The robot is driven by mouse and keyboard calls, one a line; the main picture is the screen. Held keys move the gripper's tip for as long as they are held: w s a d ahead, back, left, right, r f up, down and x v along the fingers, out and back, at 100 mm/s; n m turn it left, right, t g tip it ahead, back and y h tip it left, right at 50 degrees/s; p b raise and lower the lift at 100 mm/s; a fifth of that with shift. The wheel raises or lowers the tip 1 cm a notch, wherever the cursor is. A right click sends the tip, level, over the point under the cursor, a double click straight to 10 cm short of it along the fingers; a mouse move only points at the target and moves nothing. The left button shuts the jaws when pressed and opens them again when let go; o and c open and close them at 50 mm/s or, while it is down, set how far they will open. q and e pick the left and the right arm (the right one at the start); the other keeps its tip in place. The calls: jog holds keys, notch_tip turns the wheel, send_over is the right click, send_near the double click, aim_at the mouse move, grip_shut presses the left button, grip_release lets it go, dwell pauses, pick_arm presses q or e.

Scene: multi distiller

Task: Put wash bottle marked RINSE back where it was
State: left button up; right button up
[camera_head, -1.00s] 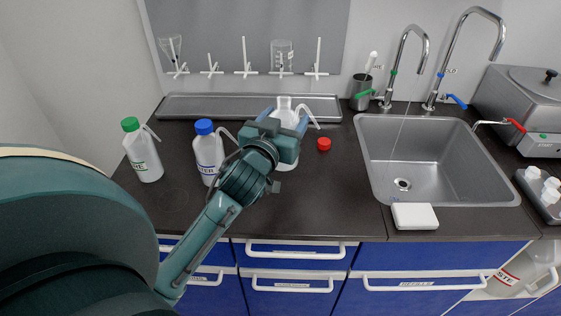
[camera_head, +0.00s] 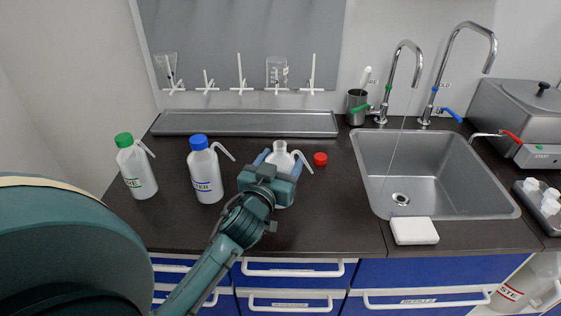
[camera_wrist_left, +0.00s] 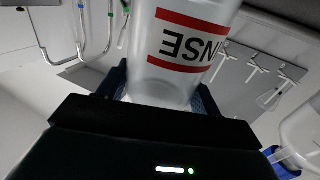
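The wash bottle marked RINSE (camera_head: 280,158) is white, with an open neck and a bent side spout. In the left wrist view the bottle (camera_wrist_left: 178,50) shows red bands and part of its label, upside down in the picture. My left gripper (camera_head: 279,166) has one blue finger on each side of the bottle and holds it. The bottle is roughly upright, over the counter to the right of the blue-capped bottle. The gripper hides its lower part, so I cannot tell if its base touches the counter. My right gripper is not in view.
A red cap (camera_head: 320,159) lies just right of the bottle. A blue-capped bottle (camera_head: 206,172) and a green-capped bottle (camera_head: 137,170) stand to the left. A metal tray (camera_head: 245,123) lies behind, and a sink (camera_head: 433,172) is at right.

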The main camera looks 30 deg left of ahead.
pick_arm(q)
jog(key=o, duration=0.4)
jog(key=shift+r, duration=0.1)
jog(key=b+v, duration=0.1)
jog(key=v, duration=1.1)
jog(key=shift+b, duration=0.35)
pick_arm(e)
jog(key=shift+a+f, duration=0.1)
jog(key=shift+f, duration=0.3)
